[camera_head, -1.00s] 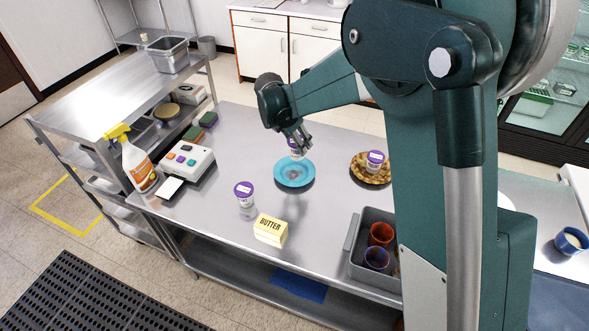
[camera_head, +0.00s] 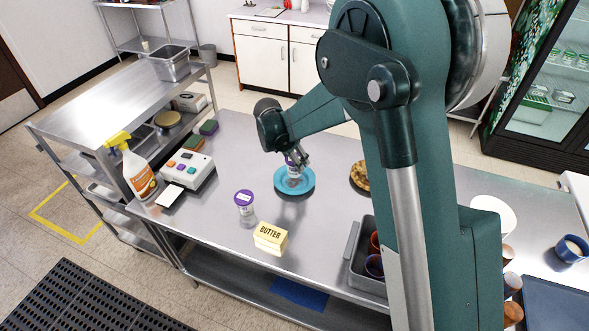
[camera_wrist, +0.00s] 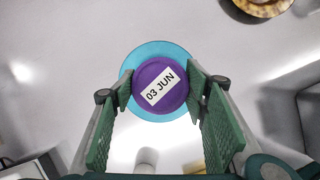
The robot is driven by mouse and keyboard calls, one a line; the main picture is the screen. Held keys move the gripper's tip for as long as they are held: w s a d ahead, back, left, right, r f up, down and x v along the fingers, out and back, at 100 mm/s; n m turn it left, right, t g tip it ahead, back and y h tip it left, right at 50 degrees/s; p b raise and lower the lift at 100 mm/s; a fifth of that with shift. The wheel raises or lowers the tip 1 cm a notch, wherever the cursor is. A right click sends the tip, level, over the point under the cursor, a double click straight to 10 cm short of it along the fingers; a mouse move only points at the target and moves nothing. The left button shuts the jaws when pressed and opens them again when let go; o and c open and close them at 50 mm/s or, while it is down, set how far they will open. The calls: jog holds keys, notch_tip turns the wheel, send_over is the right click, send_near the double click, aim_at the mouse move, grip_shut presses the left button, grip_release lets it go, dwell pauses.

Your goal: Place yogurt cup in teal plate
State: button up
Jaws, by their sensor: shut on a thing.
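The teal plate (camera_head: 294,188) lies on the steel table, left of my arm; it also shows in the wrist view (camera_wrist: 136,104). My gripper (camera_head: 296,160) is over the plate with its fingers shut on a yogurt cup (camera_head: 292,171). In the wrist view, the cup's purple lid (camera_wrist: 160,87), labelled "03 JUN", sits between the two green finger pads, with the plate around it. The cup is upright and low over the plate; I cannot tell whether its base touches. A second purple-lidded yogurt cup (camera_head: 245,202) stands on the table to the left.
A butter box (camera_head: 271,238) stands at the table's front. A grey bin (camera_head: 357,262) with cups is partly behind my arm. A brown patterned plate (camera_head: 358,175) is right of the teal plate. A button box (camera_head: 189,168) and spray bottle (camera_head: 137,172) stand left.

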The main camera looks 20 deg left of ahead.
aim_at(295, 169)
jog(key=shift+f, duration=0.45)
jog(key=shift+f, duration=1.9)
jog(key=shift+f, duration=0.15)
jog(key=o, duration=1)
jog(key=shift+c, duration=0.2)
jog(key=shift+r, duration=0.25)
jog(key=v, duration=1.2)
jog(key=shift+s, duration=0.1)
